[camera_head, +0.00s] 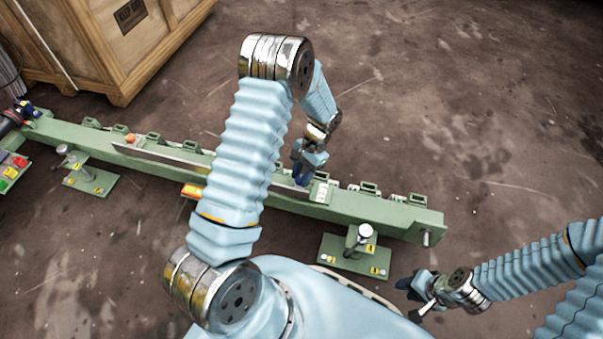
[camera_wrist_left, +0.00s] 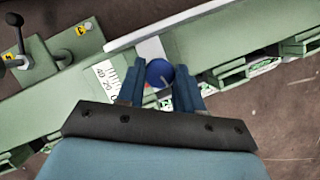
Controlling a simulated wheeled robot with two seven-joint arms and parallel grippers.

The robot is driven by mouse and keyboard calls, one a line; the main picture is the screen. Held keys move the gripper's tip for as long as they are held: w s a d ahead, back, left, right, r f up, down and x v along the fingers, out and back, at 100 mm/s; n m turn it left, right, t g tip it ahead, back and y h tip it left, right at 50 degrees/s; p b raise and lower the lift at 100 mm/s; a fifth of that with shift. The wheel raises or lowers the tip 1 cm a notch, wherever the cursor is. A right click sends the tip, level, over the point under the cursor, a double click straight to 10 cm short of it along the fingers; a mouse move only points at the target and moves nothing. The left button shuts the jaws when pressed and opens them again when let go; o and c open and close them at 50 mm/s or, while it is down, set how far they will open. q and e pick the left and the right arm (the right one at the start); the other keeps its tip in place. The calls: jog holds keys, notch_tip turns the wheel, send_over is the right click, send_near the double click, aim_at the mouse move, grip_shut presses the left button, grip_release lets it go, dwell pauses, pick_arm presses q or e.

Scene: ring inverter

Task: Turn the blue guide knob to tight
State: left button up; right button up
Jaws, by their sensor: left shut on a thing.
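The blue guide knob (camera_wrist_left: 159,72) is round with a pale pointer line on its top. In the left wrist view it sits between the two blue fingers of my left gripper (camera_wrist_left: 160,88), which are shut on its sides. A white label with a scale (camera_wrist_left: 106,73) lies beside it on the green rail (camera_wrist_left: 205,40). In the head view my left gripper (camera_head: 303,175) reaches down to the rail; the knob cannot be made out there. My right gripper (camera_head: 420,290) hangs at the lower right, away from the rail; its fingers are too small to judge.
A lever on a green plate (camera_head: 355,255) stands in front of the rail's right end. Another lever plate (camera_head: 90,178) stands at the left, near colored buttons (camera_head: 12,170). A wooden crate (camera_head: 110,40) is behind at upper left. The floor at right is open.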

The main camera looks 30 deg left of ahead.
pick_arm(q)
jog(key=shift+m+y, duration=0.3)
jog(key=shift+m, duration=0.6)
jog(key=shift+t, duration=0.3)
jog(key=o, duration=0.8)
jog(key=shift+c, duration=0.2)
jog(key=p+v, duration=0.2)
jog(key=v, duration=1.2)
jog(key=shift+d, duration=0.15)
jog(key=shift+w+f, duration=0.1)
